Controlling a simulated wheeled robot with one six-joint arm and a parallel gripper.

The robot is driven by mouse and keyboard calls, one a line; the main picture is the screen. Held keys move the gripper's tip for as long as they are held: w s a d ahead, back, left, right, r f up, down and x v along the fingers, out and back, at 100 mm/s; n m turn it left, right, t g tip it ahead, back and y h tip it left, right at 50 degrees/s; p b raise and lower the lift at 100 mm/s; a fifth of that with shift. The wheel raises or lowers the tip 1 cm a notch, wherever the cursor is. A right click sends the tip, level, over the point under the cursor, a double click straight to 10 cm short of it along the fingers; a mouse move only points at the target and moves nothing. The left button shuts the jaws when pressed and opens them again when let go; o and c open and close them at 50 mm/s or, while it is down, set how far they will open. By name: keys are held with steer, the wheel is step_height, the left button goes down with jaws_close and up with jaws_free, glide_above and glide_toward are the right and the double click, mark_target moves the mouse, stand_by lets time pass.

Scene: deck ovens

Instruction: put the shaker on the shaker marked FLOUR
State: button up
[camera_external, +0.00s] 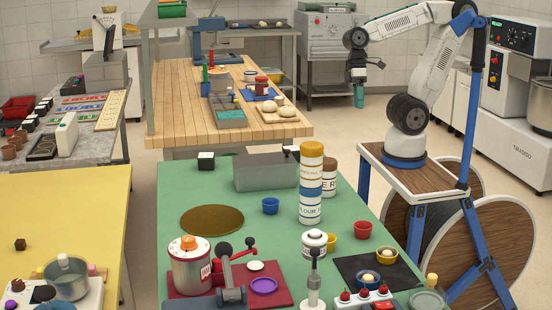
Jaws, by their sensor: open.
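The shaker marked FLOUR (310,212) stands upright on the green table, white with a blue top. A white shaker with an orange-yellow lid (311,165) stands upright on top of it, the two lined up as one column; its label is too small to read. Another white shaker with a brown lid (331,178) stands just behind and to the right, partly hidden by the column. My gripper (359,97) is open and empty, pointing down, well above and beyond the shakers, to their upper right and clear of them.
A wooden table (170,110) with dough stands behind.

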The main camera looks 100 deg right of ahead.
steer(key=s+d+n+t+h, duration=0.1)
steer(key=s+d+n+h, duration=0.1)
steer(key=d, duration=0.4)
steer(key=shift+s+n+h, duration=0.4)
steer(key=shift+s+h, duration=0.1)
steer(key=shift+s, duration=0.5)
